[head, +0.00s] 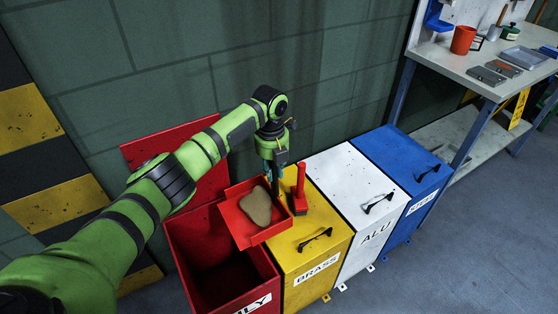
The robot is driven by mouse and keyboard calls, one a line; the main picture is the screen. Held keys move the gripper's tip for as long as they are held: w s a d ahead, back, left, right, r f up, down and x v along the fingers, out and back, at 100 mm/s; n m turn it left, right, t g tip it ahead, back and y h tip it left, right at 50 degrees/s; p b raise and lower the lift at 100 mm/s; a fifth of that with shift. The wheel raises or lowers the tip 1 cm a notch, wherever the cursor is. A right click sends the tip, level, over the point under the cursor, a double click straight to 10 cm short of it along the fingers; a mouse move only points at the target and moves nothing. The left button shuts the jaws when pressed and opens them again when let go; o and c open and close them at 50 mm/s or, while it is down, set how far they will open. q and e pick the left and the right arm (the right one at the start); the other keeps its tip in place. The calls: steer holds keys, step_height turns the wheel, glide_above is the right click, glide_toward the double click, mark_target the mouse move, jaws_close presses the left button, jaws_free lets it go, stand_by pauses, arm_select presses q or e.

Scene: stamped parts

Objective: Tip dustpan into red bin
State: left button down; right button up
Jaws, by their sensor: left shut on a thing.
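The red dustpan (239,226) carries a brownish pile (257,205) and is roughly level. It is over the right part of the open red bin (190,242), near the yellow bin. The red bin's lid (206,179) stands raised at the wall, and its inside looks dark. My left gripper (272,178) is at the back edge of the dustpan and shut on it; the exact grip is partly hidden by the gripper. My right gripper is not in view.
A yellow BRASS bin (300,268), a white ALU bin (345,190) and a blue bin (400,165) stand closed to the right. A red upright-handled tool (300,192) is at the yellow lid. A workbench (455,66) with tools stands at the upper right.

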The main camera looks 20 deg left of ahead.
arm_select(q)
steer(key=s+a+r+t+h, duration=0.3)
steer(key=s+a+t+h, duration=0.3)
steer(key=s+a, duration=0.7)
steer(key=shift+s+a+t, duration=0.25)
steer(key=shift+s+t, duration=0.25)
steer(key=shift+s, duration=0.2)
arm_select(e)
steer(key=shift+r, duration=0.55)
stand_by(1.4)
